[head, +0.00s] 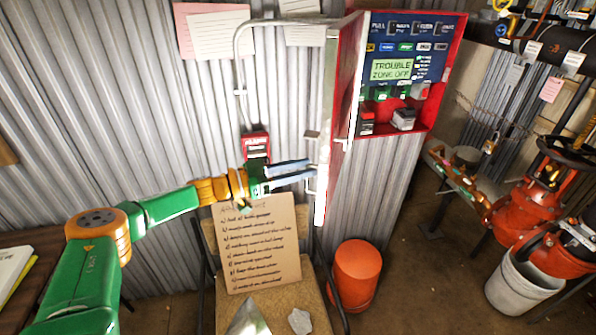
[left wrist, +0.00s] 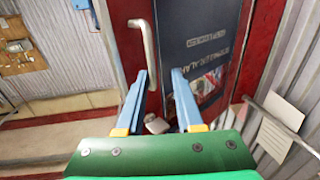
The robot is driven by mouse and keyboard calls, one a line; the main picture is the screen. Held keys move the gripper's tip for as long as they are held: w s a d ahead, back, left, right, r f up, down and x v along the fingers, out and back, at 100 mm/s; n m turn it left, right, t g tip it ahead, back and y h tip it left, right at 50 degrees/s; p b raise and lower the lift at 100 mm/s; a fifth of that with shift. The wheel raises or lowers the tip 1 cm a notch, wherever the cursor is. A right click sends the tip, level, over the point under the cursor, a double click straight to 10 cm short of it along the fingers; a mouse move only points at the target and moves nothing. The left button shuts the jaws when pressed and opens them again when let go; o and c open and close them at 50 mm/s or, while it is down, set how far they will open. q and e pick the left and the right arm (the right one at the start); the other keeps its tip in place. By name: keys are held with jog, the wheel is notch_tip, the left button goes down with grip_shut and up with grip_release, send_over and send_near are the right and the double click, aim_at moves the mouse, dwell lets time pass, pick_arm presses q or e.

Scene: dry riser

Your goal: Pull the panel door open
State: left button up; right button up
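The panel is a red box with a blue-grey control face (head: 408,60), in the upper middle of the head view. Its door (head: 340,110) stands swung out at the box's left side, seen nearly edge-on. In the left wrist view the door's dark face with a red border (left wrist: 200,35) fills the middle. A silver bar handle (left wrist: 145,45) is on it. My left gripper (head: 309,169) is beside the door's lower left side. In the left wrist view its blue fingers (left wrist: 164,73) are apart with nothing clearly between them; the handle lies just beyond the left fingertip. My right gripper is not in view.
A chair with a cardboard sign (head: 262,245) stands below my left gripper. An orange bucket (head: 356,272) is under the panel. Red valves (head: 530,200) and a white bucket (head: 520,290) are at right. A red call box (head: 256,145) is on the corrugated wall.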

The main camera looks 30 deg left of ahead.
pick_arm(q)
jog(key=shift+w+d+f, duration=0.2)
jog(key=shift+w, duration=0.1)
jog(key=b+v, duration=0.2)
jog(key=v, duration=0.5)
dwell(0.3)
